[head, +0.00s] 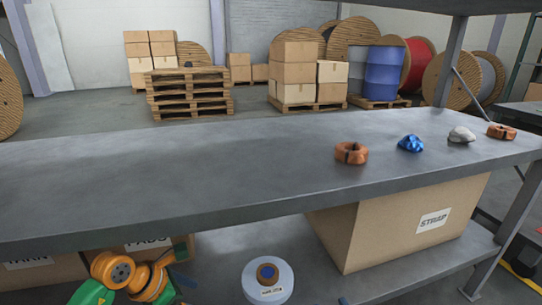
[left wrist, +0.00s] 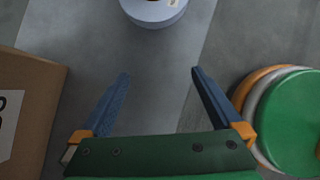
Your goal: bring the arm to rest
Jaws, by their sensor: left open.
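My left arm shows at the bottom left of the head view, with orange and green links low in front of the shelving; its fingers cannot be made out clearly there. In the left wrist view my left gripper (left wrist: 162,78) is open. Its two blue fingers stand wide apart with nothing between their tips. A pale round spool (left wrist: 153,12) lies ahead of the fingers, apart from them. In the head view the spool (head: 268,281) is on the lower shelf. My right gripper is not recognisable in either view.
The upper shelf (head: 150,160) carries two orange rings (head: 351,153) (head: 501,132), a blue lump (head: 411,144) and a grey lump (head: 461,136). A carton marked STRAP (head: 390,235) stands on the lower shelf. A carton (left wrist: 28,100) is left of the fingers in the wrist view.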

